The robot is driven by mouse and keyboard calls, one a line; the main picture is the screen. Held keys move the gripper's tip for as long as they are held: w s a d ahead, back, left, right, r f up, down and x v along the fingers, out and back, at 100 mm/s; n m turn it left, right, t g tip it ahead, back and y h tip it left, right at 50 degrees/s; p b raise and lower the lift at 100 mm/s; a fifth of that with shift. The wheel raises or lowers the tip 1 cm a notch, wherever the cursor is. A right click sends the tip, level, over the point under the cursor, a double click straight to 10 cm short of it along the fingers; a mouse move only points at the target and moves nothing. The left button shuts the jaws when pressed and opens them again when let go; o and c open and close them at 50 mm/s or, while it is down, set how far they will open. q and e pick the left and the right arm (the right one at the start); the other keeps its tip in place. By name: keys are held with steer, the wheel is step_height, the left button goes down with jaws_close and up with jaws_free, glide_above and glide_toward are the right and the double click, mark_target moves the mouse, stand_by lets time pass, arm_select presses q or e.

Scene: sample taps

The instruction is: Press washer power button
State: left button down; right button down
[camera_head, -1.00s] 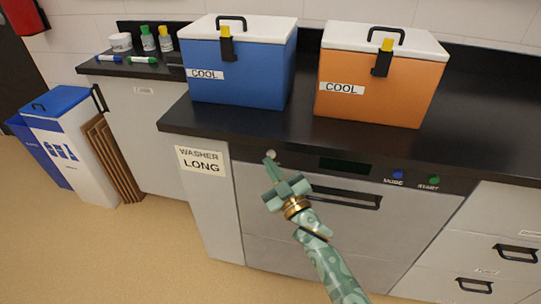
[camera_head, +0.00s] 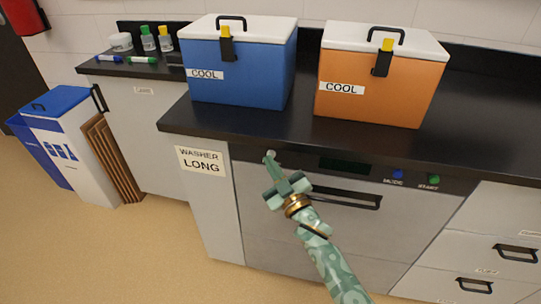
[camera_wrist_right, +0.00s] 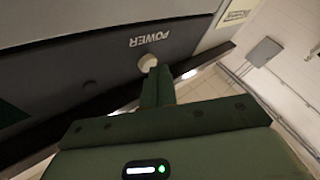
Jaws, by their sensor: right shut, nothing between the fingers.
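The washer (camera_head: 310,235) is a grey front-loading unit under the black counter, with a dark control strip along its top. Its round, pale power button (camera_head: 272,153) is at the left end of the strip. In the right wrist view the button (camera_wrist_right: 147,62) sits below the word POWER, which appears upside down. My right gripper (camera_head: 270,160) is shut and empty, its fingertips at the button; in the wrist view the tips (camera_wrist_right: 154,72) overlap the button's edge. I cannot tell whether they touch it. My left gripper is not in view.
A blue MODE button (camera_head: 398,174) and a green START button (camera_head: 433,179) are at the strip's right. A blue cooler (camera_head: 240,75) and an orange cooler (camera_head: 375,90) stand on the counter above. A sign (camera_head: 201,161) reads WASHER LONG.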

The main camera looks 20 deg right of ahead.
steer(key=shift+w+d, duration=0.1)
steer(key=shift+w, duration=0.05)
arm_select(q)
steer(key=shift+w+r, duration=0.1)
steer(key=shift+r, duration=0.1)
arm_select(e)
steer(key=shift+s+a, duration=0.25)
steer(key=shift+s, duration=0.15)
arm_select(q)
steer(key=shift+p, duration=0.3)
